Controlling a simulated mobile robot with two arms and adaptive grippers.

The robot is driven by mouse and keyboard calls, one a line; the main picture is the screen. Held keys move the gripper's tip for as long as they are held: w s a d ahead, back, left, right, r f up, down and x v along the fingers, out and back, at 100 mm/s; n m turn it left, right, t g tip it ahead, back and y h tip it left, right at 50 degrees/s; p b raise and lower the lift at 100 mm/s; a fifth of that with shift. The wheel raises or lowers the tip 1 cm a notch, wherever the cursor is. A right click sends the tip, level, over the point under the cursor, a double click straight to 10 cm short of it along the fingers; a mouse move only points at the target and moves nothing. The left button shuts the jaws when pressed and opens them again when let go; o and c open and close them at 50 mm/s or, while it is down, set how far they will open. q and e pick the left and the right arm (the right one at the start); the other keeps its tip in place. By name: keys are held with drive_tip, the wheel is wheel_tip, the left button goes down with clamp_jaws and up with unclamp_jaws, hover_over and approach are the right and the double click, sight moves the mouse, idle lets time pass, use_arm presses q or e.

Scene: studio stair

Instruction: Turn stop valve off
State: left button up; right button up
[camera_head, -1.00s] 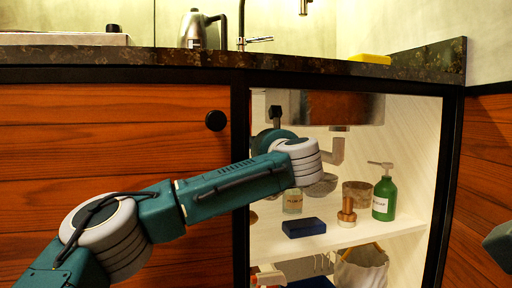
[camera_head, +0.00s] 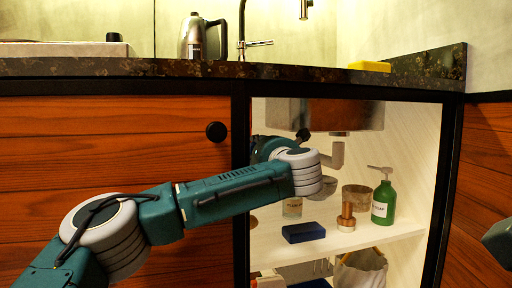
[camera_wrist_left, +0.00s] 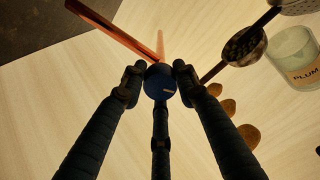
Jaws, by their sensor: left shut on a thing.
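In the left wrist view, the stop valve shows as a round dark blue knob (camera_wrist_left: 160,83) by a copper pipe (camera_wrist_left: 112,28) that runs to the upper left. My left gripper (camera_wrist_left: 157,71) has its fingers closed around this knob, with fingertips at both sides and one finger below. In the head view, my left arm reaches into the open cabinet under the sink. There the arm hides the valve and most of the gripper. My right gripper cannot be made out.
The sink (camera_head: 335,115) hangs above. A jar labelled PLUM (camera_wrist_left: 297,60) and a strainer (camera_wrist_left: 244,46) are near the gripper.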

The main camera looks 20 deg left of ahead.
use_arm(q)
drive_tip(key=shift+r+m+p, duration=0.2)
drive_tip(key=shift+m+p, duration=0.1)
drive_tip(key=shift+m, duration=0.45)
drive_tip(key=shift+r+m+p, duration=0.15)
drive_tip(key=shift+m+p, duration=0.1)
drive_tip(key=shift+m, duration=0.5)
drive_tip(key=o, duration=1.1)
drive_tip(key=shift+w+d, duration=0.1)
drive_tip(key=shift+o, duration=0.3)
drive_tip(key=shift+f, duration=0.15)
drive_tip(key=shift+d, duration=0.1)
drive_tip(key=v, duration=1.2)
